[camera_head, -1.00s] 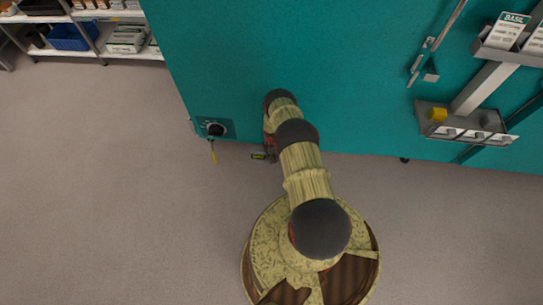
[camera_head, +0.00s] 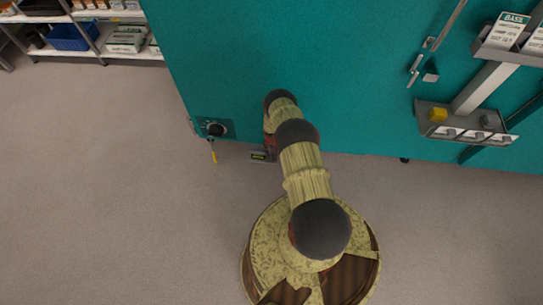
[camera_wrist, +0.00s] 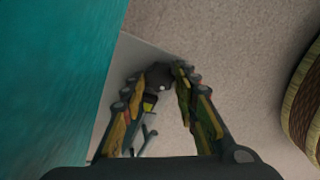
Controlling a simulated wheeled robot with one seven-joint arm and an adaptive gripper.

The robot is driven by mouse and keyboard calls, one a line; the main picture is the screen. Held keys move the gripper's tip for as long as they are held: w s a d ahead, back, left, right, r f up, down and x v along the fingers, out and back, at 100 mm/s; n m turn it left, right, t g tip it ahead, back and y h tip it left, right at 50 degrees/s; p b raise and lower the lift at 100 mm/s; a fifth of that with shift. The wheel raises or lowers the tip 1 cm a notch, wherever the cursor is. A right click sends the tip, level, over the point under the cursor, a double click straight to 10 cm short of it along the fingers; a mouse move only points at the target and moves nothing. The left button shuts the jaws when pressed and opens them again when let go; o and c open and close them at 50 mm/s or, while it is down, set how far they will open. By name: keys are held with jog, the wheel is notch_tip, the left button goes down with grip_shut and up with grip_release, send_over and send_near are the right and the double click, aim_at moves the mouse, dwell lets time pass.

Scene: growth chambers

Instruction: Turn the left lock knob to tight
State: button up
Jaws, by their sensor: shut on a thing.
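In the wrist view, a dark rounded knob (camera_wrist: 159,76) with a small light spot sits between the tips of my gripper (camera_wrist: 157,80). The fingers are shut on it; I take it to be the left lock knob. Its mark or pointer cannot be read. A pale grey panel (camera_wrist: 139,50) lies behind it, beside the teal wall. A yellow-and-dark piece and a pale bar (camera_wrist: 142,138) show between the fingers. In the head view my arm reaches down to the teal chamber, and its far end hides the knob and the fingers.
The teal chamber (camera_head: 330,70) fills the upper middle. A round dark dial (camera_head: 215,129) with a yellow hanging piece (camera_head: 213,151) is at its lower left. A grey tray (camera_head: 465,125) with a yellow block (camera_head: 438,114) is at right. The floor (camera_head: 100,220) at left is clear.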

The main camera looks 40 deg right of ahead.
jog(key=m, duration=0.4)
jog(key=shift+m, duration=2.3)
jog(key=o, duration=1.2)
jog(key=shift+c, duration=0.2)
notch_tip(320, 180, up, 12)
